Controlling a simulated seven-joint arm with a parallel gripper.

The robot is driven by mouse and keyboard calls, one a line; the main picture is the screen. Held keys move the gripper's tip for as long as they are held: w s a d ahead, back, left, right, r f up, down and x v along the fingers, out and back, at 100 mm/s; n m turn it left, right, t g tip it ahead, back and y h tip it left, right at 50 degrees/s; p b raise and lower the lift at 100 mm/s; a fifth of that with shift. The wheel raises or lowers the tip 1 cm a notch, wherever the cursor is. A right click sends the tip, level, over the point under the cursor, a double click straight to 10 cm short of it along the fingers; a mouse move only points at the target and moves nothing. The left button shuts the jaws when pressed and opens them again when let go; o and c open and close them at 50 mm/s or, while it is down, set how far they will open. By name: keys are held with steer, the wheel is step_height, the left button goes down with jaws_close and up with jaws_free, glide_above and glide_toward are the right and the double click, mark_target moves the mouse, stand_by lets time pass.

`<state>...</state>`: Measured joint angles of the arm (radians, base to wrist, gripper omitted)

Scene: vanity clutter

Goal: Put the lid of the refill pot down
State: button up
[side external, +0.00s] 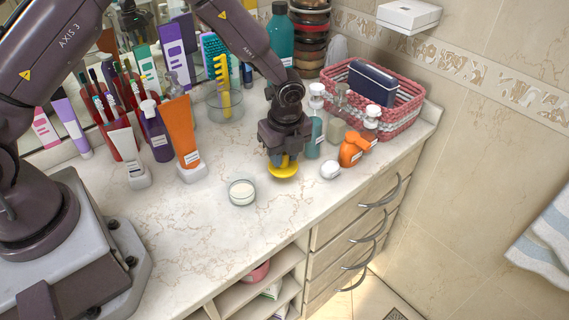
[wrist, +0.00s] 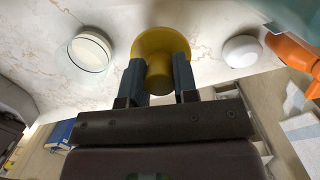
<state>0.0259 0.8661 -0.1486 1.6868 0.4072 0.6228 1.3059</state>
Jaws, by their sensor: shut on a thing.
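The yellow lid (side external: 283,172) is a round disc with a knob on top. My gripper (side external: 282,158) is shut on the knob, and the disc faces down over the counter. In the wrist view my gripper (wrist: 159,80) has one finger on each side of the knob of the lid (wrist: 154,43). I cannot tell whether the disc touches the counter. The refill pot (side external: 242,191) is a clear glass jar with pale content, open at the top, standing left of the lid. It also shows in the wrist view (wrist: 90,52), apart from the lid.
A small white round item (side external: 330,170) and an orange bottle (side external: 352,150) stand right of the lid. A teal bottle (side external: 314,135) stands close to my gripper. A pink basket (side external: 400,112) sits behind. The counter (side external: 200,235) is clear at front left.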

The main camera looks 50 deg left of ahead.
mark_target(285, 165)
steer(key=shift+w+f, duration=0.2)
steer(key=shift+f, duration=1.55)
steer(key=shift+f, duration=0.2)
steer(key=o, duration=0.9)
steer(key=shift+r, duration=0.1)
